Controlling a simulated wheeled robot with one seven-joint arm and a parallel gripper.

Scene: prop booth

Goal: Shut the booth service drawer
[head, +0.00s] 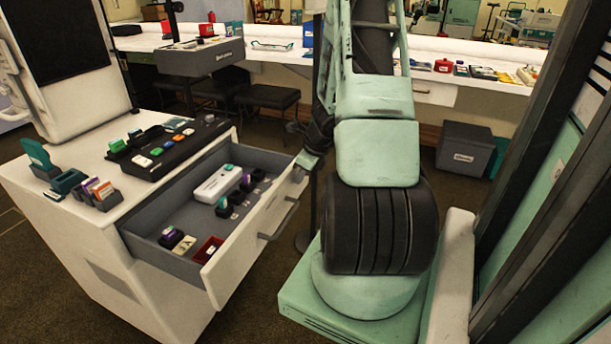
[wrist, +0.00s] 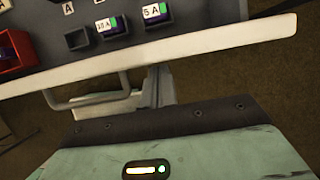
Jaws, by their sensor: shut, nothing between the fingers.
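The booth service drawer (head: 252,232) stands pulled out of the white cabinet (head: 110,245), with several small items inside. Its white front has a grey bar handle (head: 280,222). In the wrist view the drawer front (wrist: 200,48) crosses the upper part, with the handle (wrist: 95,100) at left. My gripper (wrist: 154,88) is shut and empty, outside the drawer front and to the right of the handle. In the head view my gripper (head: 306,162) is near the far end of the drawer front, partly hidden by my arm. I cannot tell whether it touches the front.
A black switch panel (head: 168,148) and coloured holders (head: 85,185) stand on the cabinet top. Stools (head: 265,98) and a long white counter (head: 285,55) are behind. A grey bin (head: 465,148) stands at the back right. Dark floor shows beside the drawer.

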